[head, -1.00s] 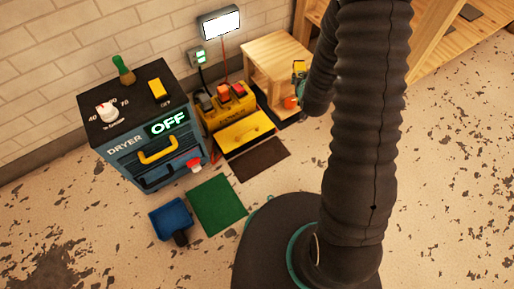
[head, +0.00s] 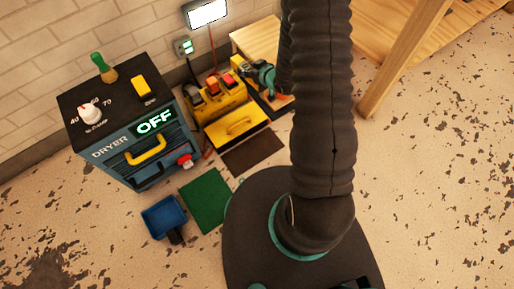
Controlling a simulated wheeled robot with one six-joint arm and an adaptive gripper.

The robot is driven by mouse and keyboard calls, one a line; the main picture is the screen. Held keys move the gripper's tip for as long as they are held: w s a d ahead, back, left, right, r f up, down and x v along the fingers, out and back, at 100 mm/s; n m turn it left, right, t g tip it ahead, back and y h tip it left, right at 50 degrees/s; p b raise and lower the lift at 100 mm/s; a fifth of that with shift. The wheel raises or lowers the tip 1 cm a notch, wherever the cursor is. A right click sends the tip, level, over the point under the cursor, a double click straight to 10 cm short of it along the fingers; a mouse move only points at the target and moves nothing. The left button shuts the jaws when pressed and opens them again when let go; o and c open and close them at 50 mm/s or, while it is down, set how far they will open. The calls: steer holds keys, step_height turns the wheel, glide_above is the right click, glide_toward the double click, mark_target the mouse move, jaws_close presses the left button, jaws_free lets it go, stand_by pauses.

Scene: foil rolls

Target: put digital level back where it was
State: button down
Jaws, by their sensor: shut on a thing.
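My gripper (head: 248,70) shows small at the end of my arm, in front of the wooden box (head: 268,38). It is shut on a small yellow thing, which appears to be the digital level (head: 238,62). The level is beside the right end of the yellow power unit (head: 222,100), and seems to be above the floor. Whether it touches anything there is too small to tell. My arm hides part of the wooden box and the floor behind it.
A blue dryer cabinet (head: 112,165) stands at the left, with a green-handled tool (head: 98,62) on top. A wooden bench leg (head: 385,85) stands right. Right floor is clear.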

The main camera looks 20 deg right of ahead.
steer(key=s+d+f+n+g+y+b, duration=0.1)
steer(key=s+d+f+n+g+y, duration=0.15)
steer(key=s+f+n, duration=0.4)
steer(key=s+d+f+n+g+y+b, duration=0.1)
steer(key=s+d+f+n+g+y, duration=0.2)
steer(key=s, duration=0.7)
steer(key=s+d+f+n+g+y, duration=0.2)
steer(key=s+f+n+g, duration=0.1)
steer(key=s+f+g, duration=0.4)
steer(key=w+a+f, duration=0.1)
steer(key=w+a, duration=0.1)
steer(key=a, duration=0.1)
steer(key=w+a+f+t+b, duration=0.1)
steer(key=w+a+f, duration=0.1)
steer(key=a, duration=0.1)
steer(key=w+a+f+t+b, duration=0.1)
steer(key=w+a+f, duration=0.1)
steer(key=a, duration=0.1)
steer(key=shift+f, duration=0.15)
steer(key=shift+f+b, duration=0.4)
steer(key=shift+f, duration=1.5)
steer(key=shift+f, duration=0.1)
steer(key=shift+f, duration=0.15)
steer(key=c, duration=0.7)
jaws_free()
steer(key=shift+o, duration=0.2)
